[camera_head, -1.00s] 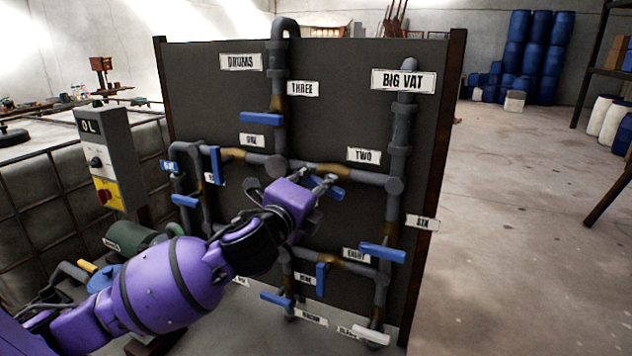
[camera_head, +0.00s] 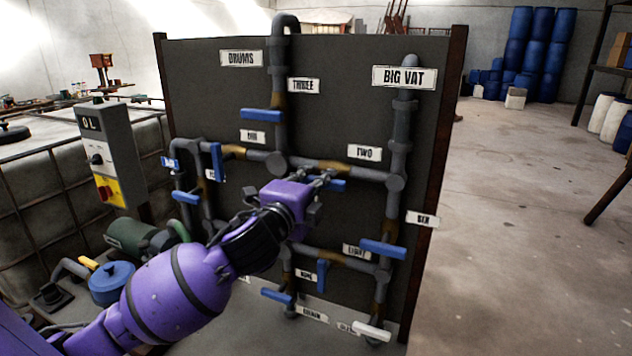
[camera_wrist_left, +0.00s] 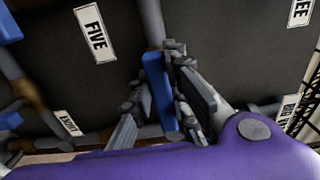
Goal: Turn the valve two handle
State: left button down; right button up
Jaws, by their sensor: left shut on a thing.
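The valve two handle (camera_head: 337,186) is a blue lever on the pipe below and left of the white TWO label (camera_head: 364,153). It lies close to level in the head view. My left gripper (camera_head: 322,179) reaches it from the lower left and is shut on it, hiding part of the lever. In the left wrist view the blue lever (camera_wrist_left: 158,88) stands between the grey fingers of the gripper (camera_wrist_left: 160,105). My right gripper is not in view.
Other blue handles sit nearby on the dark panel (camera_head: 225,100): the one by THREE (camera_head: 261,115) above, and one by EIGHT (camera_head: 383,249) below right. A grey control box (camera_head: 108,155) stands at the left. The floor (camera_head: 540,220) right of the panel is clear.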

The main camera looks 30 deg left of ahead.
pick_arm(q)
jog(key=c, duration=1.7)
grip_release()
jog(key=shift+o, duration=0.2)
jog(key=shift+s, duration=0.1)
jog(key=s, duration=0.7)
jog(key=shift+s+d, duration=0.15)
jog(key=shift+d, duration=0.05)
